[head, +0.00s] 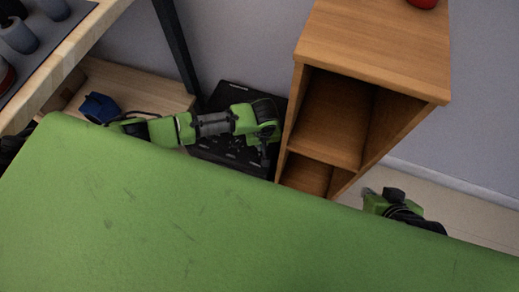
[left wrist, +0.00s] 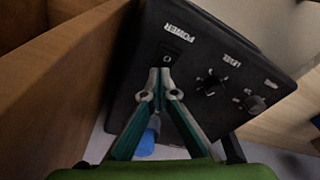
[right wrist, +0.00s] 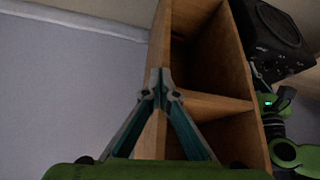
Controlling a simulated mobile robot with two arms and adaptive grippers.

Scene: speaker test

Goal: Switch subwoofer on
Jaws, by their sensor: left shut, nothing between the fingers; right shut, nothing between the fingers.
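The subwoofer (head: 236,92) is a black box on the floor, left of the wooden shelf; part of it is hidden behind my left arm. In the left wrist view its black panel (left wrist: 145,95) carries the word POWER, a small black switch (left wrist: 171,54) and knobs. My left gripper (left wrist: 160,76) is shut and empty, its tips just below the switch in the picture. I cannot tell whether they touch the panel, or the switch's position. My left gripper also shows in the head view (head: 264,160). My right gripper (right wrist: 160,78) is shut and empty in front of the shelf's edge.
The open wooden shelf (head: 375,45) stands close beside the subwoofer, with a red object (head: 423,3) on top. A desk (head: 60,60) with grey cylinders is at the upper left. A blue object (head: 99,107) lies on a low wooden surface.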

